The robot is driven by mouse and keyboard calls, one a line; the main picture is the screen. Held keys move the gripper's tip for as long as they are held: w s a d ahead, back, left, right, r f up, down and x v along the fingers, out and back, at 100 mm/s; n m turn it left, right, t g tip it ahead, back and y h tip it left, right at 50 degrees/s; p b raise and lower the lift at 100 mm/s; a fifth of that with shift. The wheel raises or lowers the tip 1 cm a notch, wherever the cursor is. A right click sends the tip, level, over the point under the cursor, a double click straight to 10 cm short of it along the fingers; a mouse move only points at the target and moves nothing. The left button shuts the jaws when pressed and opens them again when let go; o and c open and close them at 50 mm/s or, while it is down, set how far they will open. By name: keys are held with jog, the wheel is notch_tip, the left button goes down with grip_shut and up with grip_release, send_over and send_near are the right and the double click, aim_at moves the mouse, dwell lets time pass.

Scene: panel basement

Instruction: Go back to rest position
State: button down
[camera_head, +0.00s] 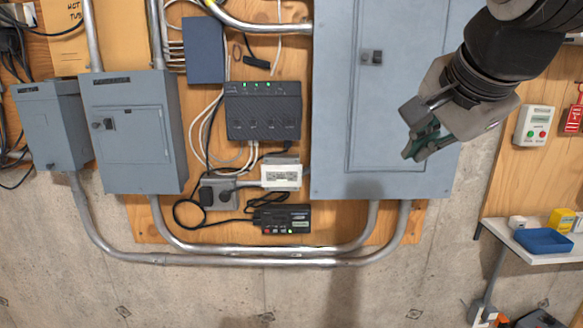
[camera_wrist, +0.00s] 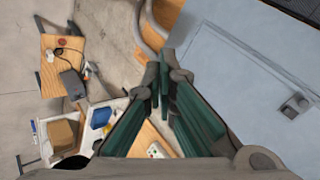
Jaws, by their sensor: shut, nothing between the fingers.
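My gripper (camera_head: 420,148) is at the upper right in the head view, in front of the lower right part of the large grey panel (camera_head: 335,105). Its fingers are shut with nothing between them, pointing left and down. In the wrist view the green-padded fingers of my gripper (camera_wrist: 167,80) extend from the bottom edge, and the large grey panel (camera_wrist: 240,75) lies to their right. I cannot tell the exact gap between gripper and panel. No held object shows.
A white shelf (camera_head: 491,226) with a blue tray (camera_head: 543,240) and a yellow box (camera_head: 561,221) stands at lower right. A button box (camera_head: 533,125) hangs on the wood. Smaller grey boxes (camera_head: 130,176) and metal conduits (camera_head: 250,259) cover the left wall. Bare concrete shows below.

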jog(key=s+f+n+g, duration=0.3)
jog(key=s+f+n, duration=1)
jog(key=s+f, duration=0.2)
jog(key=shift+s+d+f, duration=0.2)
jog(key=shift+s, duration=0.3)
